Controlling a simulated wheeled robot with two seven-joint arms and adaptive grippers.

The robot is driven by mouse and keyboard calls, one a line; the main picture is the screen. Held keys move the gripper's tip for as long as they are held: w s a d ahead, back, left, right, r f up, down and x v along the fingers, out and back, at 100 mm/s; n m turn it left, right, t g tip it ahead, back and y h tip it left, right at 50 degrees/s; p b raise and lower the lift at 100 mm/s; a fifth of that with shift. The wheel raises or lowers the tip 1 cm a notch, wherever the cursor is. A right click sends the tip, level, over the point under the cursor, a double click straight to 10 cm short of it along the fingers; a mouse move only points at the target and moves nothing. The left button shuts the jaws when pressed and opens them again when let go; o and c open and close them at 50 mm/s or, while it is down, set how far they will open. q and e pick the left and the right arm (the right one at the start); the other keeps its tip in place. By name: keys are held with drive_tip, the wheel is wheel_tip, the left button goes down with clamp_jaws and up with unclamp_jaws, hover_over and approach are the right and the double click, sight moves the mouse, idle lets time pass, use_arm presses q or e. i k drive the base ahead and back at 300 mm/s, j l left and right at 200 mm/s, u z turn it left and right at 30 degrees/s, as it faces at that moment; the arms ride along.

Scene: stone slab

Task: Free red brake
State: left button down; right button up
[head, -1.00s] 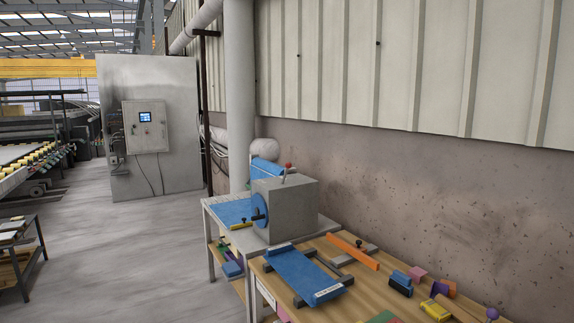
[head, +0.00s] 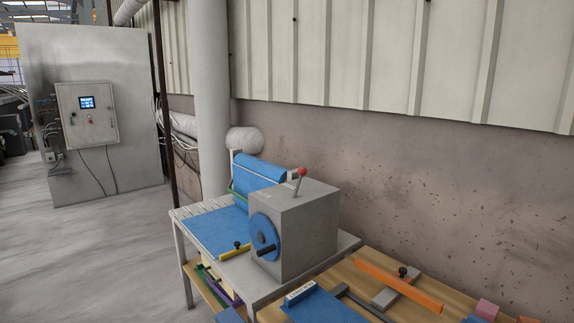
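A lever with a red ball knob (head: 302,171) stands on top of a grey box-shaped housing (head: 312,232). The lever leans slightly to the right. The housing stands on a light table, with a blue round wheel (head: 264,237) and a dark handle (head: 266,250) on its left face. A yellow bar with a black knob (head: 236,249) lies beside the wheel. Neither of my grippers shows in the head view.
A blue roll (head: 259,173) and a blue sheet (head: 214,229) are on the table behind and left of the housing. A wooden bench in front holds an orange bar (head: 399,290) and a blue board (head: 325,308). A wall runs behind on the right. Open floor (head: 80,255) lies to the left.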

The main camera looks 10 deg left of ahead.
sight(303, 170)
drive_tip(key=i+j, duration=0.9)
drive_tip(key=j, duration=0.25)
drive_tip(key=u, duration=0.05)
